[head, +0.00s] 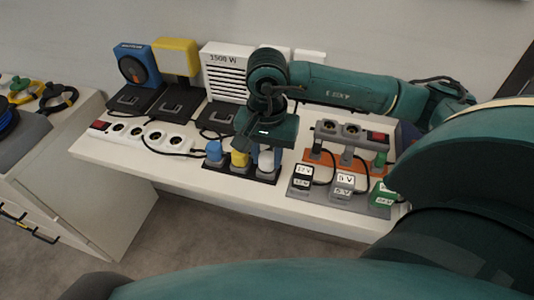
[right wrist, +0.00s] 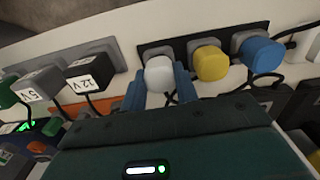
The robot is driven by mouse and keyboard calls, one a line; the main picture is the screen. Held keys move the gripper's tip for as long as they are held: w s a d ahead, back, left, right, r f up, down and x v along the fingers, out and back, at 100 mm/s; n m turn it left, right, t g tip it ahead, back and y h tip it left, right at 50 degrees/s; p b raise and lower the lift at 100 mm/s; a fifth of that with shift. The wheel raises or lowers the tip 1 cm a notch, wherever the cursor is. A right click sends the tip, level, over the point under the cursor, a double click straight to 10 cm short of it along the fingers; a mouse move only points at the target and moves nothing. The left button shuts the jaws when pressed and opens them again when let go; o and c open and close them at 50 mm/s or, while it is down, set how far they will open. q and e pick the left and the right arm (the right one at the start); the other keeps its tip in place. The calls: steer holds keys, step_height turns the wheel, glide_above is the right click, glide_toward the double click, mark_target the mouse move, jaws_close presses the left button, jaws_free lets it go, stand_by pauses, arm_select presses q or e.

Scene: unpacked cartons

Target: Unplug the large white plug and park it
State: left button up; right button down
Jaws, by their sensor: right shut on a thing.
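The large white plug (head: 266,161) is at the right end of a dark holder (head: 238,171), in line with a yellow plug (head: 240,158) and a blue plug (head: 214,150). My right gripper (head: 268,148) comes down on it from above. In the right wrist view the blue fingers of the gripper (right wrist: 160,88) lie on both sides of the white plug (right wrist: 158,72) and are shut on it. The plug stands at a grey square seat of the holder; I cannot tell whether it is fully seated. My left gripper is not in view.
A white power strip (head: 145,135) with open sockets and a red switch lies to the left. Labelled adapters (head: 342,187) stand on a grey board to the right, with an orange board (head: 325,160) behind. A blue device (head: 137,66), a yellow device (head: 176,57) and a white heater (head: 224,69) stand behind.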

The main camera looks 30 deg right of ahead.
mark_target(267, 156)
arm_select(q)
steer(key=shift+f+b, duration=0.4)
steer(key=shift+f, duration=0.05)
arm_select(e)
steer(key=shift+f, duration=0.25)
steer(key=c, duration=1)
jaws_free()
steer(key=shift+r, duration=0.1)
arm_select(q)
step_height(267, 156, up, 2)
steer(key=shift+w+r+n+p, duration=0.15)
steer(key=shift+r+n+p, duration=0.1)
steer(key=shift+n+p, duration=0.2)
arm_select(e)
step_height(267, 156, up, 13)
